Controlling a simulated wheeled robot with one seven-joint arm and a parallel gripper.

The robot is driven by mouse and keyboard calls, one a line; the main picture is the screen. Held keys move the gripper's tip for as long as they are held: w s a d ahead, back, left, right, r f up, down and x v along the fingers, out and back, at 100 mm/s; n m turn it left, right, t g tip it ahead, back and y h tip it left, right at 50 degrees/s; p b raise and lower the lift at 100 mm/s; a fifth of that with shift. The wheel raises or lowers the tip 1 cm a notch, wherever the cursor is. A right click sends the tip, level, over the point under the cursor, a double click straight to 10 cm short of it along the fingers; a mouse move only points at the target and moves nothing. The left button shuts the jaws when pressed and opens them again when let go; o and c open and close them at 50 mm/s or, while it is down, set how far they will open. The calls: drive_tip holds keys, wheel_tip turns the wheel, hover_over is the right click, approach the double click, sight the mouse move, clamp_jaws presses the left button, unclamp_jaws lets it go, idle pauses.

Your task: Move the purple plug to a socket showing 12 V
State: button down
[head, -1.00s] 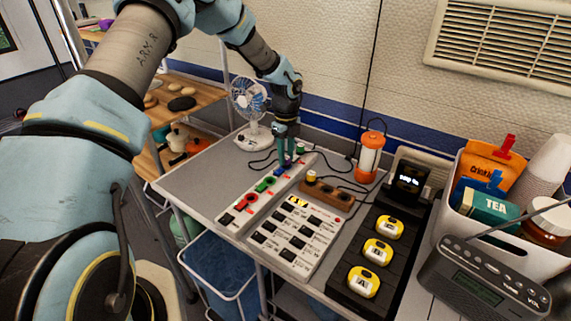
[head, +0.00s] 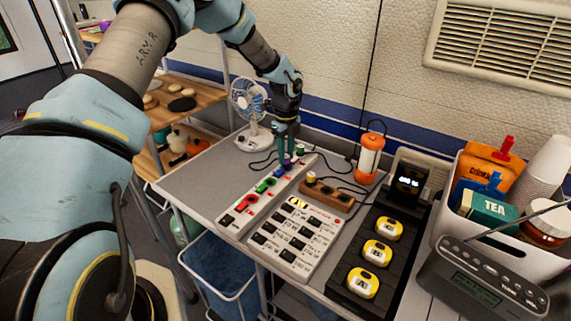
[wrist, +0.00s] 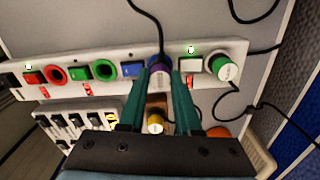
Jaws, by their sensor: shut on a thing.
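The purple plug (wrist: 160,66) is between my gripper's fingertips (wrist: 166,75), over the white socket strip (wrist: 125,57), with a dark cable running from it. In the head view the plug (head: 287,162) shows just under my gripper (head: 287,152). My gripper is shut on it. I cannot tell whether the plug sits in its socket or is just above it. On the strip, a red-ringed socket (wrist: 54,75) and a green-ringed socket (wrist: 105,71) are empty. A green-and-white plug (wrist: 222,67) stands at the far end. Small red displays on the strip are unreadable.
A yellow plug (head: 311,176) stands on a brown block (head: 328,194) beside the strip. A white switch panel (head: 296,237), an orange lantern (head: 370,155) and a small black display (head: 408,180) are to the right. A fan (head: 250,105) stands behind left. Cables cross the table.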

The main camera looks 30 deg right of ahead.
drive_tip(key=shift+r+p, duration=0.9)
drive_tip(key=shift+r, duration=0.45)
drive_tip(key=shift+r, duration=0.15)
drive_tip(key=shift+r+p, duration=0.25)
drive_tip(key=shift+p, duration=0.05)
wheel_tip(320, 180, up, 3)
drive_tip(key=shift+f+p, duration=0.1)
drive_tip(key=shift+p, duration=0.85)
drive_tip(key=s+a+f, duration=0.2)
drive_tip(key=s+a, duration=0.2)
drive_tip(key=a, duration=0.3)
drive_tip(key=s+a+f+b, duration=0.1)
drive_tip(key=s+a, duration=0.3)
drive_tip(key=a, duration=0.4)
drive_tip(key=shift+f+b, duration=0.3)
drive_tip(key=shift+f, duration=0.1)
drive_tip(key=shift+s+f+b, duration=0.1)
drive_tip(key=shift+f+b, duration=0.5)
drive_tip(key=shift+f, duration=1.1)
